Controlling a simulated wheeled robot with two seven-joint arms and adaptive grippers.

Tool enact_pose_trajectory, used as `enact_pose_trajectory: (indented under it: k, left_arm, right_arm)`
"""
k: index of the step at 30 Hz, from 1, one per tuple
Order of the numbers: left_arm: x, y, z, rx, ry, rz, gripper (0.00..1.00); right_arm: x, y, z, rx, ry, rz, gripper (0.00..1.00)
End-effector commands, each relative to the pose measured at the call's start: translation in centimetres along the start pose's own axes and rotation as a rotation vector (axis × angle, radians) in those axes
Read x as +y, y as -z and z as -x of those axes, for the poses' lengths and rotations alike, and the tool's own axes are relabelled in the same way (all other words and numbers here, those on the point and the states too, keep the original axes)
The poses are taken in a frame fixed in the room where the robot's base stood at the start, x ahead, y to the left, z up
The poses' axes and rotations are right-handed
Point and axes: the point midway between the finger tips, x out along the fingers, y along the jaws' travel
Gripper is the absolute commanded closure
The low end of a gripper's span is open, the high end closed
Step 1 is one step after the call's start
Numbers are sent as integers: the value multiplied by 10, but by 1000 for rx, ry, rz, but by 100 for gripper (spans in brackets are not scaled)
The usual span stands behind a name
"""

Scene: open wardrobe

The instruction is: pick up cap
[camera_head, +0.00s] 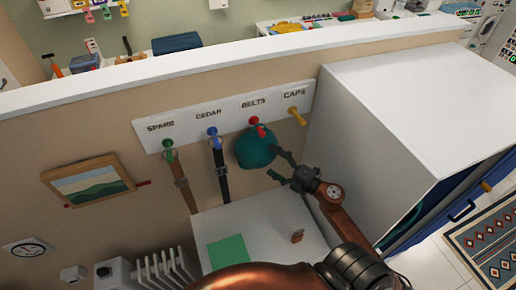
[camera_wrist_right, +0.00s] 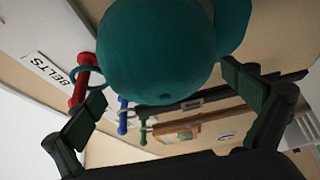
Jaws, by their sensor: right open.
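A teal cap (camera_head: 255,150) hangs on the red peg (camera_head: 257,128) under the BELTS label of the white wall rack. My right gripper (camera_head: 280,165) is just to the right of the cap, with its fingers spread. In the right wrist view the cap (camera_wrist_right: 160,50) fills the upper middle, and the open fingers of the gripper (camera_wrist_right: 165,105) stand to either side of it. I cannot tell whether a finger touches it. A teal loop of the cap is by the red peg (camera_wrist_right: 83,80). My left gripper is not in view.
The rack (camera_head: 225,115) also has green, blue and yellow pegs; belts (camera_head: 219,170) hang from the green and blue ones. A white cabinet (camera_head: 390,100) stands close on the right. Below is a white surface (camera_head: 265,225) with a green square and a small brown item.

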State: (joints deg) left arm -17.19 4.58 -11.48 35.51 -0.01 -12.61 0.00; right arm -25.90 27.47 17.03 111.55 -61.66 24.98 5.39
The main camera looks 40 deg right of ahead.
Motion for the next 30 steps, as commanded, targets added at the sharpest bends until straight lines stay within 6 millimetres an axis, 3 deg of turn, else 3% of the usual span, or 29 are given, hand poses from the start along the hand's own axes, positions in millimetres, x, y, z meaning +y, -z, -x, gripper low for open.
enact_pose_trajectory:
  k: [6, 14, 30]
  left_arm:
    - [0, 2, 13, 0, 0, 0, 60]
    - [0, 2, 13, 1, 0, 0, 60]
    - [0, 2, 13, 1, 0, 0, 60]
  right_arm:
    - [2, -1, -27, 1, -1, -2, 0]
    - [0, -1, -30, 2, 0, -1, 0]
    - [0, -1, -29, 2, 0, -1, 36]
